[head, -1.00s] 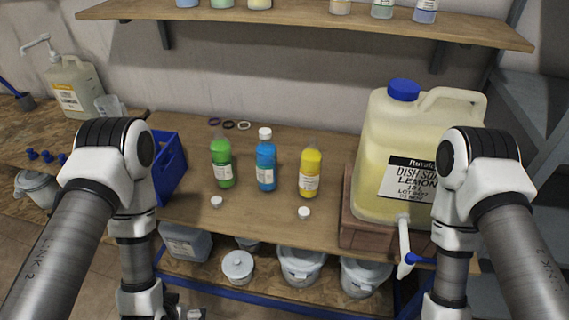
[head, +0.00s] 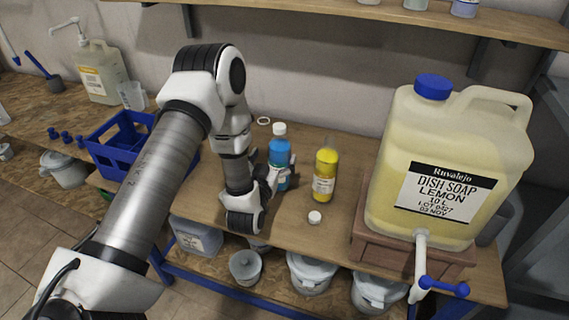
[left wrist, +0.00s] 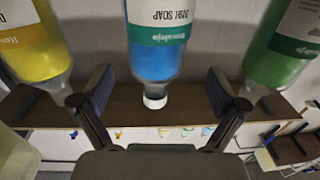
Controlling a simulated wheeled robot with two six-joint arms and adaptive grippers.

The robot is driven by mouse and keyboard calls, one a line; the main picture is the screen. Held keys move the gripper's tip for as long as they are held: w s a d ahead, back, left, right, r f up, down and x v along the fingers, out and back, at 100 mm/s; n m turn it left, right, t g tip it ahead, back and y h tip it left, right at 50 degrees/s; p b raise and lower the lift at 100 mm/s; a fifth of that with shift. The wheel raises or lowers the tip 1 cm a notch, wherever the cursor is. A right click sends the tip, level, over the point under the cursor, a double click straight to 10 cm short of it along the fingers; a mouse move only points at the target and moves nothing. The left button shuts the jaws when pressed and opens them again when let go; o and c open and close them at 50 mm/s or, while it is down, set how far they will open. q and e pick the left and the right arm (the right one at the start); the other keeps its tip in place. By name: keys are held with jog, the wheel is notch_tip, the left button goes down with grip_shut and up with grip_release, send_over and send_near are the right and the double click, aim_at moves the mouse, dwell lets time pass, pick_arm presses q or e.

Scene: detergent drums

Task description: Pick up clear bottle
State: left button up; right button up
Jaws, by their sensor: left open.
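The blue bottle (head: 280,162), see-through with blue liquid and a white cap, stands upright on the bench. My left gripper (head: 270,180) is open in front of it at body height. In the left wrist view, which is upside down, the blue bottle (left wrist: 160,50) lies between the spread fingers of the left gripper (left wrist: 158,80); contact cannot be told. The yellow bottle (head: 325,175) stands to the right with a clear, uncapped neck. The green bottle (left wrist: 283,50) shows in the left wrist view; my arm hides it in the head view. My right gripper is out of view.
A large dish soap drum (head: 445,165) with a tap stands on a brown base (head: 375,240) at the right. A loose white cap (head: 314,217) lies before the yellow bottle. A blue crate (head: 115,150) is at the left. A shelf (head: 330,18) runs above.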

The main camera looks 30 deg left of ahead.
aim_at(280, 146)
pick_arm(q)
jog(key=x, duration=0.2)
jog(key=p+x, duration=0.1)
jog(key=x, duration=0.1)
jog(key=shift+w+d, duration=0.15)
jog(key=shift+w, duration=0.2)
grip_shut()
jog(key=shift+r, duration=0.1)
